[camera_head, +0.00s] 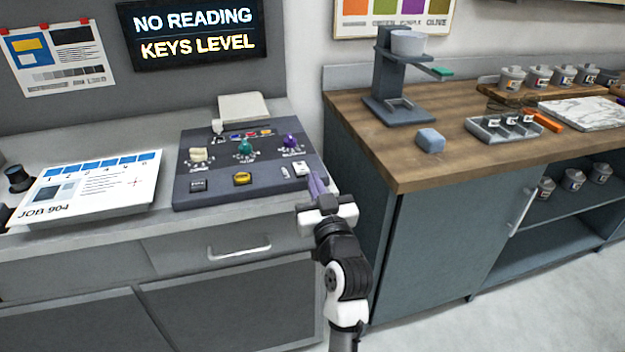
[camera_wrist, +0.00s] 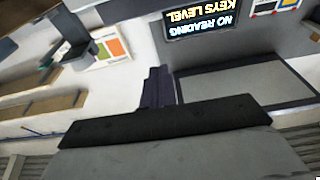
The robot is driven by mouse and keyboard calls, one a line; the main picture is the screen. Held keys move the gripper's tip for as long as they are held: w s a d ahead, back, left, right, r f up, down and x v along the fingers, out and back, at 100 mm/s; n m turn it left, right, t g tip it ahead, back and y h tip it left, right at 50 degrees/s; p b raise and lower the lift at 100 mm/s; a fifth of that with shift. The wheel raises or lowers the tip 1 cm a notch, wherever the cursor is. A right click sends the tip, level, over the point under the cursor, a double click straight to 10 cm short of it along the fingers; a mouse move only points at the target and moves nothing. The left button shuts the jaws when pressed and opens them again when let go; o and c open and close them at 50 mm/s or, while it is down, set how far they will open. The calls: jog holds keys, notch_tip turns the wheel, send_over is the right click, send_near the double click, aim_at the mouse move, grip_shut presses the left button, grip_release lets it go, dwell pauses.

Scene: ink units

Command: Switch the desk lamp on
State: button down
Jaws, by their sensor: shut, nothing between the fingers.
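I cannot make out a desk lamp in either view. A dark control console (camera_head: 222,185) stands on the grey counter, with cream, teal and purple knobs, a yellow button (camera_head: 242,178), a dark button (camera_head: 198,185) and a small white switch (camera_head: 301,169) at its right edge. What the switch works does not show. My gripper (camera_head: 317,184) is just right of that switch, by the console's right front corner; contact cannot be told. Its fingers are together and empty. They also show shut in the wrist view (camera_wrist: 158,86), which is upside down.
A job sheet board (camera_head: 90,187) lies left of the console. A lit sign (camera_head: 195,32) hangs behind. On the wooden counter (camera_head: 385,150) at right are a dark stand (camera_head: 390,75), a blue block (camera_head: 430,140) and several jars. A drawer handle (camera_head: 240,252) sticks out below.

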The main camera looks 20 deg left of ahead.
jog(key=r+p, duration=0.2)
jog(key=p, duration=0.1)
send_over(305, 171)
jog(key=shift+s, duration=0.45)
jog(key=f, duration=0.3)
jog(key=shift+s+d, duration=0.25)
jog(key=shift+f, duration=0.6)
jog(key=f+b, duration=0.1)
jog(key=b, duration=0.3)
jog(key=shift+s+d+f, duration=0.1)
jog(key=shift+f, duration=0.1)
jog(key=shift+r+t+p, duration=0.3)
jog(key=shift+r+p, duration=0.2)
jog(key=shift+r, duration=0.35)
notch_tip(305, 171, up, 3)
jog(key=shift+r+p, duration=0.1)
jog(key=shift+p, duration=1)
jog(key=f+b+v, duration=0.2)
jog(key=b+v, duration=0.3)
jog(key=v, duration=0.5)
